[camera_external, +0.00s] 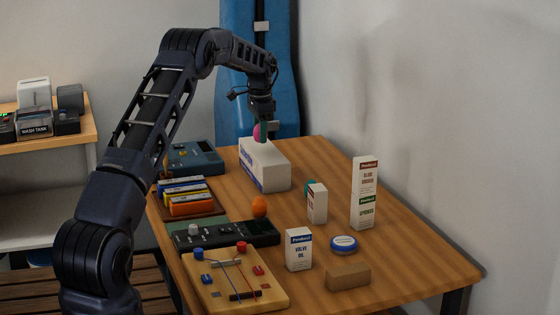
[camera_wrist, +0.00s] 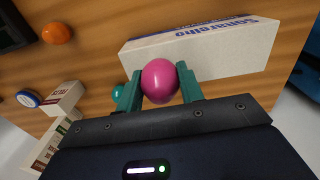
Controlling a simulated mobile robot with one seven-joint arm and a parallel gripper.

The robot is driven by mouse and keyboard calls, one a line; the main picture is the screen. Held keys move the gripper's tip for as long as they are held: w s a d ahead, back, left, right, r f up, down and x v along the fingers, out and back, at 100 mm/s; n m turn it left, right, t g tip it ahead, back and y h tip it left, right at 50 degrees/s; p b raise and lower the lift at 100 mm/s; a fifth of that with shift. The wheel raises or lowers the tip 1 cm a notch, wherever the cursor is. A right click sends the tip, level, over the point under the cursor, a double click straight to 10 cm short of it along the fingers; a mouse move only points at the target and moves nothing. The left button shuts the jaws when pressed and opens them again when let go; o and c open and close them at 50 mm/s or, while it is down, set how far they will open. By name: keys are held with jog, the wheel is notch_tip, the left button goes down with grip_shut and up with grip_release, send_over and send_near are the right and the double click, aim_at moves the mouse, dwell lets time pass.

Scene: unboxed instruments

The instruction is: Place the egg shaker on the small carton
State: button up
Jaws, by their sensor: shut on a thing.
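My gripper (camera_external: 262,133) is shut on a pink egg shaker (camera_external: 257,130). In the wrist view the shaker (camera_wrist: 160,78) sits between my two teal fingers (camera_wrist: 162,88). It is by the top of a long white carton (camera_external: 264,165), which also shows in the wrist view (camera_wrist: 215,50); I cannot tell whether they touch. An orange egg (camera_external: 259,206) rests by the dark device, and a teal round thing (camera_external: 309,187) is partly hidden behind a small white carton (camera_external: 317,205). Another small carton, labelled valve oil (camera_external: 299,250), stands nearer the front.
A round blue-and-white tin (camera_external: 344,245) and a brown block (camera_external: 348,276) lie at the front. Devices and a wooden board (camera_external: 237,280) fill the left side. The table's right front is bare.

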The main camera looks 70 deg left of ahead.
aim_at(261, 158)
jog(key=shift+f, duration=2.4)
jog(key=shift+f, duration=0.1)
jog(key=o, duration=1)
notch_tip(261, 158, up, 12)
jog(key=shift+r, duration=0.1)
jog(key=shift+d+r, duration=0.1)
